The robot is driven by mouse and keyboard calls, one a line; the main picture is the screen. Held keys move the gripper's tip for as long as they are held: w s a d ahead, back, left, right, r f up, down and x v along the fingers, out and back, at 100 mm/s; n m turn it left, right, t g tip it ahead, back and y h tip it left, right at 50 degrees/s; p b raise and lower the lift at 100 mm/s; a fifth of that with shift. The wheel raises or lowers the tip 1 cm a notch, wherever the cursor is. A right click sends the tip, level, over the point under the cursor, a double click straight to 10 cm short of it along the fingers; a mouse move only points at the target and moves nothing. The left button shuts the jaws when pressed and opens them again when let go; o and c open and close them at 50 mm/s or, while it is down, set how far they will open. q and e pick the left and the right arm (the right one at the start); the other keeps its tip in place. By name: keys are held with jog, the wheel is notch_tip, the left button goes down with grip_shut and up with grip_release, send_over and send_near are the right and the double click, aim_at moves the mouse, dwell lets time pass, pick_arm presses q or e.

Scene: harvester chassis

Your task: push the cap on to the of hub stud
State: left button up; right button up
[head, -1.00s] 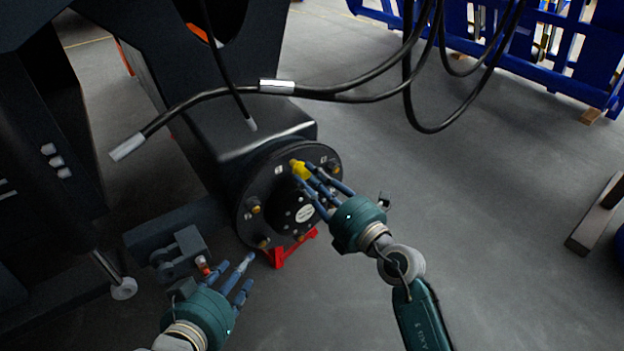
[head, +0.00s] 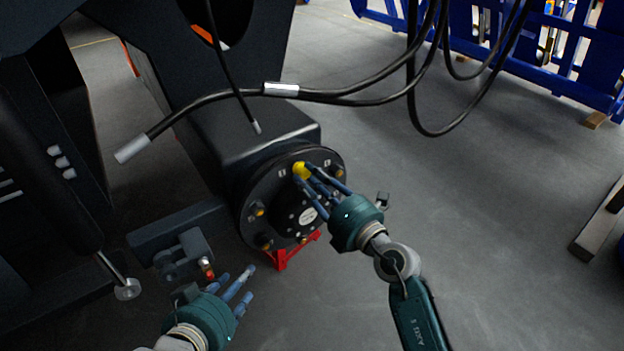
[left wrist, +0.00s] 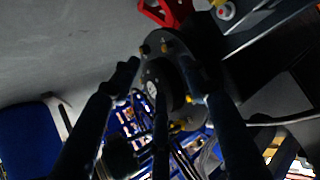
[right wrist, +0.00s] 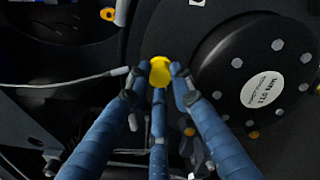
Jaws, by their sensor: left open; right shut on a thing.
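The yellow cap (head: 300,170) is at the upper part of the black hub (head: 262,182), against its face. In the right wrist view the cap (right wrist: 159,71) sits between the fingertips. My right gripper (head: 321,183) is shut on it. The stud behind the cap is hidden, so I cannot tell how far the cap is on. Other studs with yellow-orange ends (head: 258,209) stand around the hub's rim. My left gripper (head: 235,284) is open and empty, below and left of the hub. The hub (left wrist: 172,52) also shows in the left wrist view.
Black hoses (head: 345,97) hang above the hub. A red stand (head: 281,257) is under it. A dark bracket (head: 184,257) and cylinder rod stand near my left gripper. A blue rack (head: 490,45) stands at the back right.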

pick_arm(q)
jog(key=shift+s+a+f, duration=0.15)
jog(key=shift+s+f, duration=0.05)
jog(key=shift+s, duration=0.05)
pick_arm(e)
jog(key=shift+w+a, duration=0.1)
jog(key=shift+w, duration=0.1)
pick_arm(q)
jog(key=shift+s+a+f+g, duration=0.1)
jog(key=shift+s+f+g, duration=0.2)
jog(key=shift+f+g, duration=0.1)
pick_arm(e)
jog(key=shift+w+a, duration=0.15)
jog(key=shift+w, duration=0.05)
jog(key=o, duration=0.9)
pick_arm(q)
jog(key=shift+r, duration=0.1)
pick_arm(e)
jog(key=shift+o, duration=0.2)
jog(key=shift+s, duration=0.1)
